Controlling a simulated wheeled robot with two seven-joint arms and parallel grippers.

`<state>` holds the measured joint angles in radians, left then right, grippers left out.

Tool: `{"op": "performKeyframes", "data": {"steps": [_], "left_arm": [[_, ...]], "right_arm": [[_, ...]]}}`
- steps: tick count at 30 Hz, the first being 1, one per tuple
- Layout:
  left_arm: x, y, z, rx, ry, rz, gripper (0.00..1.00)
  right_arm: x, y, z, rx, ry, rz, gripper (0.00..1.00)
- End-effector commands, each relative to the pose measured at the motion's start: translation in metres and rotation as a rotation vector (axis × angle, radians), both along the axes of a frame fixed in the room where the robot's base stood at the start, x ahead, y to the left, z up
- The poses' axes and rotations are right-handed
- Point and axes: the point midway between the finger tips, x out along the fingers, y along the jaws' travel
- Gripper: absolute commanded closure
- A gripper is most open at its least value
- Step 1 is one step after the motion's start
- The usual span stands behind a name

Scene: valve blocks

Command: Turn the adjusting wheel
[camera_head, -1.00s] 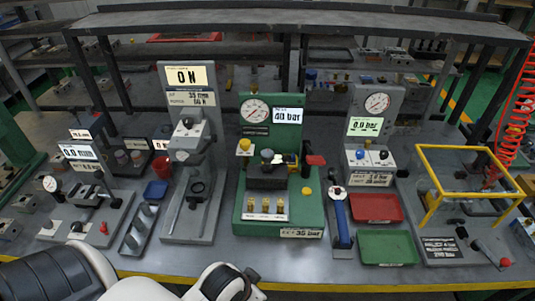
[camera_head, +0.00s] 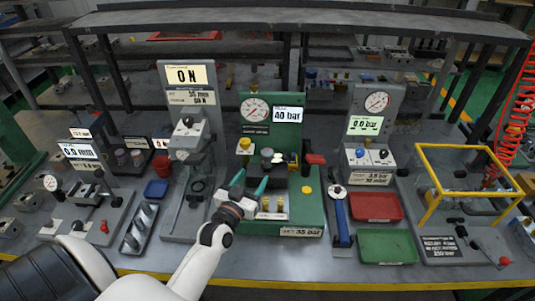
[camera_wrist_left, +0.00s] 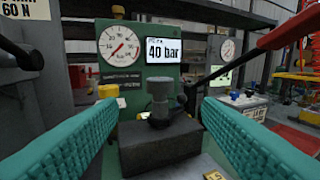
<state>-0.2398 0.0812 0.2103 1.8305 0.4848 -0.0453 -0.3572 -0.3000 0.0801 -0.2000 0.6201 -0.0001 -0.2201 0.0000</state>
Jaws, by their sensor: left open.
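The green test station (camera_head: 313,210) stands mid-bench with a dark valve block (camera_head: 262,172). On the block is a grey knob (camera_head: 267,154), which looks like the adjusting wheel. In the left wrist view this wheel (camera_wrist_left: 160,90) stands upright on the dark block (camera_wrist_left: 150,145), ahead of and between my fingers, apart from both. My left gripper (camera_head: 250,181) is open and empty in front of the block, its green fingers pointing toward it. The station's gauge (camera_wrist_left: 118,43) and a display reading 40 bar (camera_wrist_left: 163,49) are behind the wheel. My right gripper is not in view.
A red-handled lever (camera_wrist_left: 248,58) rises right of the wheel. A yellow knob (camera_wrist_left: 108,91) is at its left. A grey press station (camera_head: 190,115) stands left, a gauge station (camera_head: 375,130) right. Red (camera_head: 375,207) and green trays (camera_head: 387,246) lie to the right.

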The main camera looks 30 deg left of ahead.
Motion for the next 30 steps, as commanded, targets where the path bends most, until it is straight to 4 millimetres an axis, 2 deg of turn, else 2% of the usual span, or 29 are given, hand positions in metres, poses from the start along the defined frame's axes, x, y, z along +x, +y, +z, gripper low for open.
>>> {"op": "performKeyframes", "data": {"steps": [5, 12, 18, 24, 30], "left_arm": [[0.020, 0.004, 0.003, 0.000, -0.006, 0.002, 0.41], [0.069, 0.012, 0.003, 0.001, -0.006, 0.002, 0.41], [0.101, 0.017, 0.001, 0.000, -0.003, 0.001, 0.41], [0.115, 0.020, 0.001, 0.001, -0.003, 0.001, 0.41], [0.117, 0.020, 0.000, 0.001, -0.002, 0.001, 0.41]], "right_arm": [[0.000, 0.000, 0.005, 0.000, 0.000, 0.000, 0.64], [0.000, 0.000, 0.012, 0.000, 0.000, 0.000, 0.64], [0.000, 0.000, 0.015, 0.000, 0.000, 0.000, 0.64], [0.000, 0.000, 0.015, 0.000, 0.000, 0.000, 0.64], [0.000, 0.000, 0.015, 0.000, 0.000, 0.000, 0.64]]}}
